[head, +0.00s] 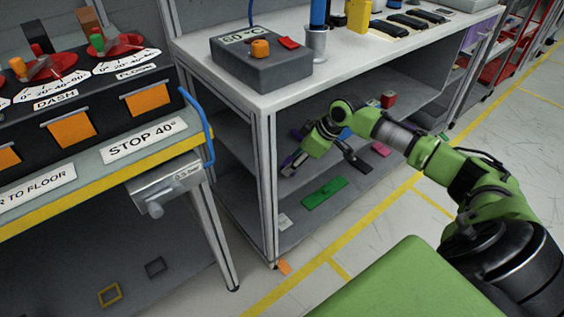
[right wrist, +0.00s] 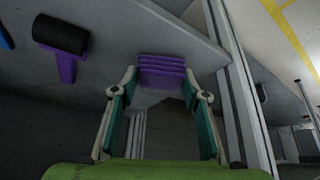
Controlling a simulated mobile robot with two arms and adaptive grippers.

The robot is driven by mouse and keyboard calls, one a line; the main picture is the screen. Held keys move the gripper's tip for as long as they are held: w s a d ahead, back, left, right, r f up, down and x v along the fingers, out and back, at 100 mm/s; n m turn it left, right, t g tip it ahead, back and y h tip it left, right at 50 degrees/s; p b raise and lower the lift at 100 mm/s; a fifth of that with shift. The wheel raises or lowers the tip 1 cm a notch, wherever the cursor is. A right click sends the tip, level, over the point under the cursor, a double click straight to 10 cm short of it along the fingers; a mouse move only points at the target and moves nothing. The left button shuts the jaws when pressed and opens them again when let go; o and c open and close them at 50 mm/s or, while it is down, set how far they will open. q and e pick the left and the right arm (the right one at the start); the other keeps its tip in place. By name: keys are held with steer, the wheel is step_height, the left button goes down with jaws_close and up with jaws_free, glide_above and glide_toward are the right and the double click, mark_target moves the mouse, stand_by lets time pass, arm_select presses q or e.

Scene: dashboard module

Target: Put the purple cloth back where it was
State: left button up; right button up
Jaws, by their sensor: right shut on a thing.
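The purple cloth (right wrist: 162,70) shows in the right wrist view as a folded, ribbed stack between the fingertips. My right gripper (right wrist: 162,82) is shut on it, one finger at each side. In the head view my right gripper (head: 294,166) reaches in under the bench top, over the lower shelf (head: 300,222) near the bench's front-left leg. The cloth is small and partly hidden there. My left gripper is in neither view.
A purple-handled tool with a black head (right wrist: 62,42) lies near the cloth. A green flat piece (head: 324,192) and a pink piece (head: 380,149) lie on the lower shelf. A grey bench post (head: 268,185) stands close to the gripper.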

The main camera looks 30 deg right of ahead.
steer(key=shift+w+a, duration=0.35)
steer(key=shift+w, duration=0.15)
steer(key=shift+w+a+b, duration=0.15)
steer(key=shift+w+a, duration=0.25)
steer(key=shift+w, duration=0.25)
steer(key=shift+w+a+b, duration=0.15)
steer(key=shift+w+a, duration=0.2)
steer(key=shift+w, duration=0.25)
steer(key=shift+f, duration=0.55)
steer(key=shift+s+d+f, duration=0.15)
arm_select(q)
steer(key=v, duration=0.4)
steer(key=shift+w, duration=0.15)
arm_select(e)
steer(key=shift+c, duration=0.2)
steer(key=o, duration=1.1)
steer(key=shift+f, duration=0.1)
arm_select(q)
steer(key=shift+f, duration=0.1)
